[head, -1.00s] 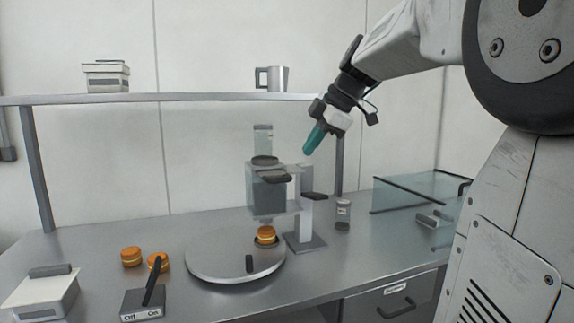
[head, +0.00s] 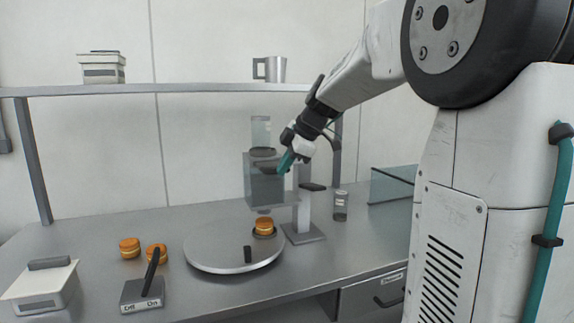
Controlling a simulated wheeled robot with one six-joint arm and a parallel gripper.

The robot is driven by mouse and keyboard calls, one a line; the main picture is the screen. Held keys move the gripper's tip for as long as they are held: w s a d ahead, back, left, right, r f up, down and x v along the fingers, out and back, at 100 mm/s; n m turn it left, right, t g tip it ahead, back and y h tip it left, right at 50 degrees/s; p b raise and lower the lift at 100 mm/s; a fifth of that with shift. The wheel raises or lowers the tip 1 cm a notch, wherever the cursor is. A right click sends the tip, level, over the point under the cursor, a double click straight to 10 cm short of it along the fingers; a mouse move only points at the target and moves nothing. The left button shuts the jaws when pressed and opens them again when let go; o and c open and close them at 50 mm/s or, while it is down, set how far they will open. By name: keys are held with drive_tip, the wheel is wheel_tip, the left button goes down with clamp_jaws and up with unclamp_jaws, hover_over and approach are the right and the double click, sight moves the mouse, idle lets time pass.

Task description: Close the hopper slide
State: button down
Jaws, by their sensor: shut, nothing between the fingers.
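The hopper (head: 266,188) is a grey, see-through box on a stand above the turntable. A dark slide handle (head: 313,187) sticks out to the right at the stand's upper part. A second dark piece (head: 265,168) shows near the hopper's top. My gripper (head: 284,164), with teal fingertips, is shut and empty at the hopper's upper right side. It overlaps the hopper's edge in the picture; I cannot tell whether it touches. Whether the slide is open or shut is too small to tell.
A round turntable (head: 215,249) holds one filled round (head: 264,226) under the hopper. Two more rounds (head: 129,248) lie to the left. A lever switch box (head: 142,294), a white lidded box (head: 40,289) and a small jar (head: 341,206) stand on the bench. A shelf (head: 190,88) runs behind.

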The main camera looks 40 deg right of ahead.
drive_tip(key=shift+w, duration=0.1)
drive_tip(key=w, duration=0.1)
drive_tip(key=w+d, duration=0.1)
drive_tip(key=w, duration=0.3)
drive_tip(key=shift+d, duration=0.25)
drive_tip(key=shift+w+d+r, duration=0.1)
drive_tip(key=shift+w+r, duration=0.05)
drive_tip(key=shift+w, duration=0.05)
drive_tip(key=shift+s, duration=0.2)
approach(273, 166)
drive_tip(key=s+r, duration=0.3)
drive_tip(key=s, duration=0.2)
drive_tip(key=shift+a, duration=0.25)
